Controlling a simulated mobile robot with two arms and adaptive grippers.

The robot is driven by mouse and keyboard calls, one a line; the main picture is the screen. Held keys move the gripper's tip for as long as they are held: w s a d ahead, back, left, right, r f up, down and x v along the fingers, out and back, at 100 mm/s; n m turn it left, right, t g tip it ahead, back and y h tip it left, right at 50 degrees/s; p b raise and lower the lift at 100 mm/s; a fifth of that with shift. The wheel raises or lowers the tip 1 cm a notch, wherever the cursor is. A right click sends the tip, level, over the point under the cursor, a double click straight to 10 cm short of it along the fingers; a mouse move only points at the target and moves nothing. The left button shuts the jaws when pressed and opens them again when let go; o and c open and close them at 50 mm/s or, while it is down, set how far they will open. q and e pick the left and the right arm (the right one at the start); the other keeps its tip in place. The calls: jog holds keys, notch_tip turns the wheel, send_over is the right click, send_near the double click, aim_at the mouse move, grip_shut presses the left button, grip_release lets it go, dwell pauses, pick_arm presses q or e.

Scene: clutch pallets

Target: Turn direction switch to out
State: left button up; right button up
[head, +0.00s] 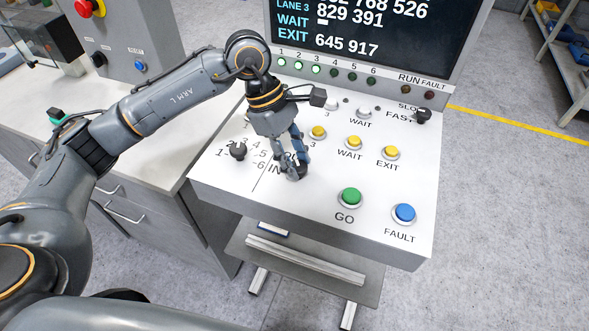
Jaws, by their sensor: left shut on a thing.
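The direction switch (294,173) is a dark rotary knob on the white sloped panel of the console (350,235), beside the printed word IN. My left gripper (294,168) is down over this knob with its fingers shut on it. The fingers and wrist cover most of the knob and part of its lettering, so I cannot tell which way it points. My right gripper does not show.
Another black knob (238,150) stands left of my gripper. Yellow buttons (354,142), a green GO button (350,197) and a blue FAULT button (404,212) lie to the right. A screen (375,35) rises behind.

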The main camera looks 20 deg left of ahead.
pick_arm(q)
jog(key=shift+w+m+g+b, duration=0.1)
jog(key=shift+m+g+b, duration=0.2)
jog(key=shift+m+b, duration=0.45)
jog(key=o, duration=1.1)
jog(key=v, duration=1.2)
jog(key=shift+d+r, duration=0.1)
jog(key=shift+d, duration=0.1)
